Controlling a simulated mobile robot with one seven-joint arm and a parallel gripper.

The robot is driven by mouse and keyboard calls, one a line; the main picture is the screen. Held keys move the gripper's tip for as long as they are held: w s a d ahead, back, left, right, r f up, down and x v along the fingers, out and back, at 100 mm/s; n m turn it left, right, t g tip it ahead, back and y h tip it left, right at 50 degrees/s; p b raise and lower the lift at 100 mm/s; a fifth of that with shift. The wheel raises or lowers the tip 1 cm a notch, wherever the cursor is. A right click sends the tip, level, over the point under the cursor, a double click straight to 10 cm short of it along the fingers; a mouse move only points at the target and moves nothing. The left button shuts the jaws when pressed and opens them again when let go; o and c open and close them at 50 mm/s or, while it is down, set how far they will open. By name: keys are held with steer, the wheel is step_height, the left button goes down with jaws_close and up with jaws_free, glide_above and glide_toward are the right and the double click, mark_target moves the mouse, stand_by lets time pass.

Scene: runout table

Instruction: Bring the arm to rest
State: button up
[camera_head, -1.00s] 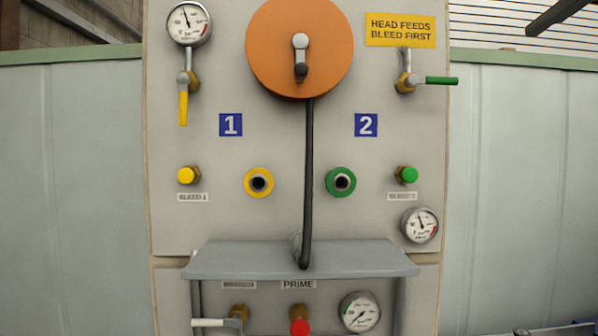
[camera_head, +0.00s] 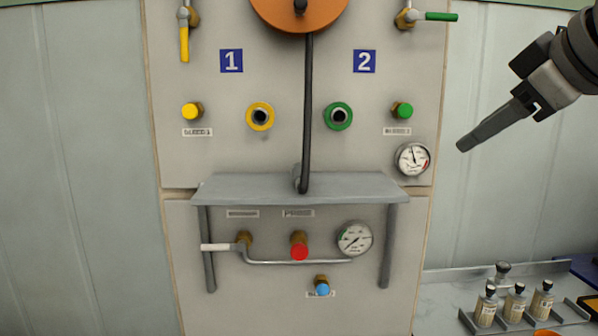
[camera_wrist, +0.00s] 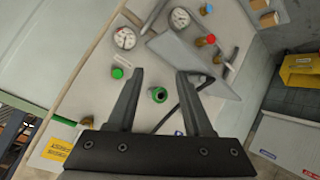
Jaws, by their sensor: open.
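My gripper (camera_head: 466,143) is at the right of the head view, in front of the pale wall and right of the panel (camera_head: 280,130). Its fingers point down and to the left, clear of the panel. In the wrist view my gripper (camera_wrist: 160,75) shows two fingers spread apart with nothing between them. The green-ringed port (camera_wrist: 158,95) lies beyond the gap between them. The space at the fingers is empty in both views.
A grey shelf (camera_head: 300,189) juts from the panel, with a black hose (camera_head: 308,110) hanging down to it. A gauge (camera_head: 412,159) is the panel part nearest my gripper. Small bottles (camera_head: 515,302) stand in a rack at lower right. A yellow box (camera_wrist: 300,72) shows in the wrist view.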

steer(key=s+a+f+m+g, duration=0.1)
steer(key=s+a+f+m, duration=0.1)
steer(key=f, duration=0.8)
steer(key=s+a+f+m+g+h, duration=0.1)
steer(key=s+a+f+m+g, duration=0.1)
steer(key=f, duration=0.9)
steer(key=s+a+f+m+g, duration=0.2)
steer(key=s+a+f+m, duration=0.2)
steer(key=f, duration=0.6)
steer(key=s, duration=0.2)
steer(key=shift+s+a+f+h, duration=0.15)
steer(key=shift+s+a+h, duration=0.2)
steer(key=shift+a+h, duration=0.05)
